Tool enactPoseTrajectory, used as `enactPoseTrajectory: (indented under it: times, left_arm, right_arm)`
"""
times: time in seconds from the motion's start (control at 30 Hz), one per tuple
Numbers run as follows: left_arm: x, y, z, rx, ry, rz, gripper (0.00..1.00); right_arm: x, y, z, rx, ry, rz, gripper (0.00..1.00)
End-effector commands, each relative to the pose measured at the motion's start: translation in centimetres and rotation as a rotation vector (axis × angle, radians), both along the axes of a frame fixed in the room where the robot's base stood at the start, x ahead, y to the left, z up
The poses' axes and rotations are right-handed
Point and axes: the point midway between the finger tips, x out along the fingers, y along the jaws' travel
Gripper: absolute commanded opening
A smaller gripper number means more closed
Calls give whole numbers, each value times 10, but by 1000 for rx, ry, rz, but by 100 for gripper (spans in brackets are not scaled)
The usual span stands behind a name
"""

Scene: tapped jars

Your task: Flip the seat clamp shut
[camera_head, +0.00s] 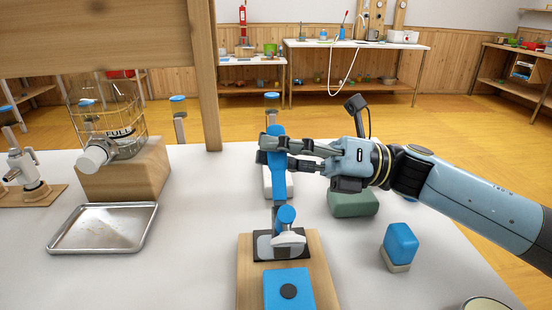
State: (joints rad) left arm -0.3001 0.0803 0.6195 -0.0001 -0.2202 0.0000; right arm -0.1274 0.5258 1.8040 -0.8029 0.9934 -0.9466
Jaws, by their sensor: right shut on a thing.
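The seat clamp has a blue lever (279,180) that stands upright above a dark and grey metal base plate (265,250). The base is fixed on a wooden board (248,285). My right gripper (268,149) comes in from the right and is shut on the upper part of the blue lever. Its fingers hide some of the lever there. My left gripper is not in view.
A glass jar (113,98) in a wire cage stands on a wooden block (148,168) at left. A metal tray (105,226) lies in front of it. A blue block (401,243) and a green one (352,204) are at right. A wooden post (205,80) rises behind.

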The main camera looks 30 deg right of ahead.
Motion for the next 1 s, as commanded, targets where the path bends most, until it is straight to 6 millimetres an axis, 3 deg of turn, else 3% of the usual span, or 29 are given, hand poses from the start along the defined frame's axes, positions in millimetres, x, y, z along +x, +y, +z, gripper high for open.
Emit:
enactPoseTrajectory:
  times: [0.6,1.0]
  left_arm:
    - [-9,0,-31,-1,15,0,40]
    - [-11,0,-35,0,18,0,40]
  right_arm:
    - [-35,16,17,-242,-495,3,0]
    - [-47,22,19,-324,-664,3,0]
